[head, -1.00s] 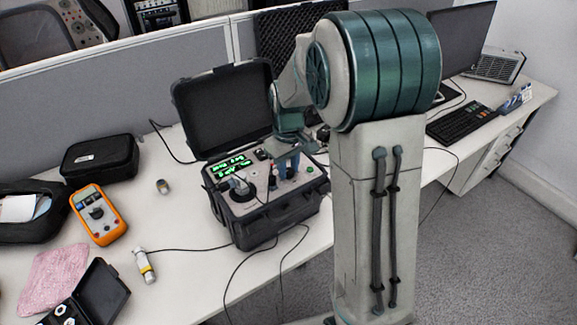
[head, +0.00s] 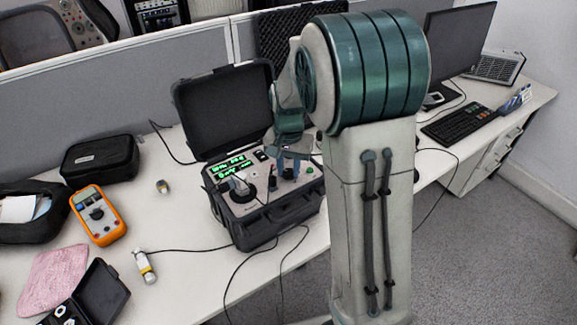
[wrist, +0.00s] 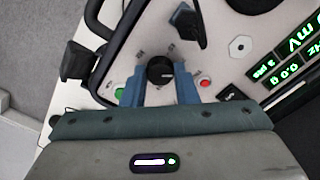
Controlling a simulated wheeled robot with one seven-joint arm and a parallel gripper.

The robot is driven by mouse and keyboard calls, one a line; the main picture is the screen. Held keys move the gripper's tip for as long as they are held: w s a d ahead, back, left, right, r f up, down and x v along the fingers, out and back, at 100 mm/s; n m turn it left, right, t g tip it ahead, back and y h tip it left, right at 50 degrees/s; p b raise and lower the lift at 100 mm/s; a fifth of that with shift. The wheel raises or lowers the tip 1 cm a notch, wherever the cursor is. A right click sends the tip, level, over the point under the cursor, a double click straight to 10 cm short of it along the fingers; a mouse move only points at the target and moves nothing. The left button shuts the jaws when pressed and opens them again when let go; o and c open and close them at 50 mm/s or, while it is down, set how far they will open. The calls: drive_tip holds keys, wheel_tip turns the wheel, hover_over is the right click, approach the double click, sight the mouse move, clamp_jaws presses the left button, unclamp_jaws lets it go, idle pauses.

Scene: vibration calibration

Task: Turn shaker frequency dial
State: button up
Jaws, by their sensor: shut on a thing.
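The shaker unit is a black open case (head: 262,232) with a light panel and green-lit displays (head: 231,165). It stands on the desk, lid raised at the back. In the wrist view the black round frequency dial (wrist: 160,70), with a pale pointer mark, sits between the two blue fingers of my gripper (wrist: 161,80). The gripper is shut on the dial from both sides. A green button (wrist: 119,92) lies left of the fingers and a red one (wrist: 205,83) right. In the head view my gripper (head: 288,171) is over the panel's right part, and the dial is hidden there.
A dark post-like part (wrist: 187,22) rises from the panel beyond the dial. A cable leads from the case to a small cylinder (head: 145,267) on the desk. An orange multimeter (head: 98,214) and a black pouch (head: 100,160) are on the left. A grey partition stands behind.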

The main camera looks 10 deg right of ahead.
sight(289, 171)
drive_tip(key=m, duration=0.3)
drive_tip(key=shift+r+m, duration=0.1)
drive_tip(key=shift+m, duration=0.2)
drive_tip(key=shift+w+m+p, duration=0.1)
drive_tip(key=shift+m+p, duration=0.55)
drive_tip(key=shift+m, duration=1.05)
drive_tip(key=o, duration=1)
wheel_tip(289, 171, up, 14)
drive_tip(key=shift+f, duration=0.1)
